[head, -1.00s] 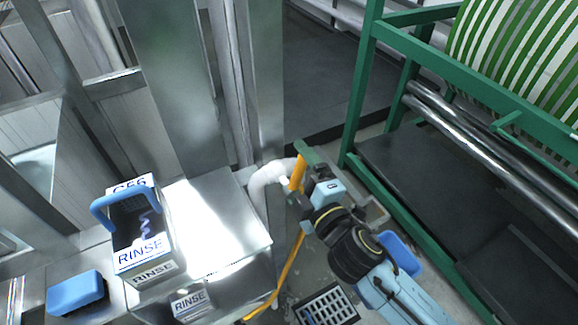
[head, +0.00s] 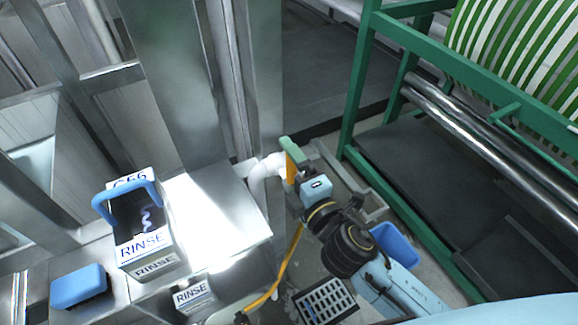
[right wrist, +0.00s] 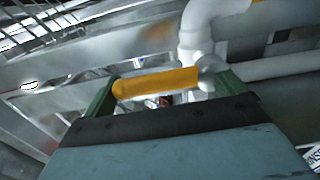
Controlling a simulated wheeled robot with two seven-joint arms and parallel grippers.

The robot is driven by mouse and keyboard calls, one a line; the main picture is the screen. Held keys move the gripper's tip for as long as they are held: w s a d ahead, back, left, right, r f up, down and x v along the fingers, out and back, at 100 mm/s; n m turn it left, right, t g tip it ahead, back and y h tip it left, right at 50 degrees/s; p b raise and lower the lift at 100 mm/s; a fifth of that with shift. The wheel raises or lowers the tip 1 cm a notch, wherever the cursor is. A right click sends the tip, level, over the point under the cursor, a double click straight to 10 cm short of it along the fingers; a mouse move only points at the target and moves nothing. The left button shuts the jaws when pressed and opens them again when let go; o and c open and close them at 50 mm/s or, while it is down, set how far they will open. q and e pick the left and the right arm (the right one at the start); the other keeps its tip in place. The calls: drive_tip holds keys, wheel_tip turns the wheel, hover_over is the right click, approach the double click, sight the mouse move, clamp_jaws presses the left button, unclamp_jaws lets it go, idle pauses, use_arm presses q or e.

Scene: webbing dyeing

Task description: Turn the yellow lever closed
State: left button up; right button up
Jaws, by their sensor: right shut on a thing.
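The yellow lever (head: 291,172) sits at the white pipe (head: 264,172), right of the steel tank's corner in the head view. My right gripper (head: 288,158) is at the lever, with its green fingers around it. In the right wrist view the lever (right wrist: 155,82) lies crosswise between the two green fingers of my right gripper (right wrist: 168,88), which are shut on it. The white pipe elbow stands just behind the lever there. Part of the lever is hidden by the gripper in the head view. My left gripper is not in view.
A RINSE box (head: 146,243) with a blue handle stands on the steel top, near a blue block (head: 78,287). A yellow hose (head: 287,262) hangs below the pipe. A floor grate (head: 326,303), a blue bin (head: 396,247) and a green frame (head: 361,85) are nearby.

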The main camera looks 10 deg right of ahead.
drive_tip(key=o, duration=1)
drive_tip(key=shift+b+v, duration=1.95)
drive_tip(key=shift+v, duration=4.75)
